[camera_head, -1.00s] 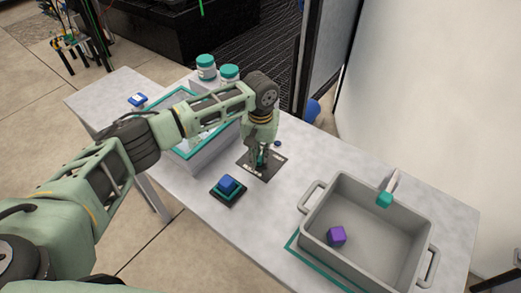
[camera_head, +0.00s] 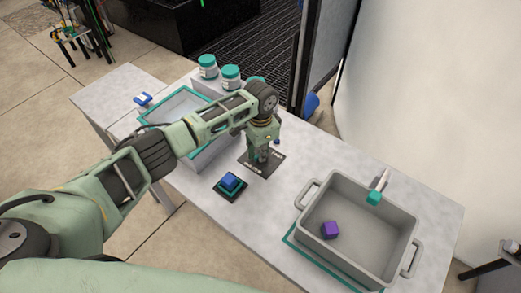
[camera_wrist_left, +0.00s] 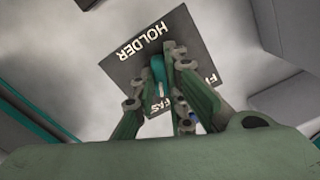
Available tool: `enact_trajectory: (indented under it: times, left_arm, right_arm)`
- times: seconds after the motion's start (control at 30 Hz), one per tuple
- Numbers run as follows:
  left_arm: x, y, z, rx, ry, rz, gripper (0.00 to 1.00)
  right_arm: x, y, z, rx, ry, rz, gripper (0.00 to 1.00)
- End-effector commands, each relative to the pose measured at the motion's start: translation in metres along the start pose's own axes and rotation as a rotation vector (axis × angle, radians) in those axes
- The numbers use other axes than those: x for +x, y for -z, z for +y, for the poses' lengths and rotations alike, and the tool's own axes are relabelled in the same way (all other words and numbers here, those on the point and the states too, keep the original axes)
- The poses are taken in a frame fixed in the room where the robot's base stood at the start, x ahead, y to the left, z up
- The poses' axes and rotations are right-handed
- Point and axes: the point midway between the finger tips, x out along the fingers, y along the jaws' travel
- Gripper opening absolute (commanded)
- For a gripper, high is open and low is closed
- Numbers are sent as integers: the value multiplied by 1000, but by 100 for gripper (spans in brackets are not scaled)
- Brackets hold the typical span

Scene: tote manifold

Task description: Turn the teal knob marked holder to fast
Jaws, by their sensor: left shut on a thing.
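The teal knob (camera_wrist_left: 158,68) shows in the left wrist view, standing on a dark plate (camera_wrist_left: 128,66) lettered "HOLDER", with "FAS" partly visible near the fingers and another label cut off at the right. My left gripper (camera_wrist_left: 165,75) is shut on the knob, one finger on each side. In the head view the left gripper (camera_head: 262,154) points down over the dark plate (camera_head: 252,164) on the table and hides the knob. The knob's exact pointing direction is partly covered by the fingers. My right gripper is in neither view.
A grey tote (camera_head: 317,249) with a purple cube (camera_head: 330,230) stands at the right. A blue block (camera_head: 229,181) on a dark base sits left of the plate. A teal-rimmed bin (camera_head: 160,112) and teal-lidded jars (camera_head: 208,67) are behind the arm.

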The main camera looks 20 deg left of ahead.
Motion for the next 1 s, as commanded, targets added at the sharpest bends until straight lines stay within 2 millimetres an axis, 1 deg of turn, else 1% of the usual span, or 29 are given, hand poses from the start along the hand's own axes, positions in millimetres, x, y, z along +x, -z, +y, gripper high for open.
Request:
enact_trajectory:
  times: [0.1,0.33,0.9,0.93,1.0]
  left_arm:
    - [-2,1,0,66,0,2,0]
    - [-1,1,0,146,1,2,0]
    - [-1,1,0,176,2,2,0]
    - [-1,1,-1,176,2,2,14]
    - [-1,1,0,176,2,2,20]
  right_arm:
    - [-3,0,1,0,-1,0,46]
    - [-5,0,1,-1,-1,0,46]
    - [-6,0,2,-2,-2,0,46]
    - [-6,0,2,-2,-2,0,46]
    - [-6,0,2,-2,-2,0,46]
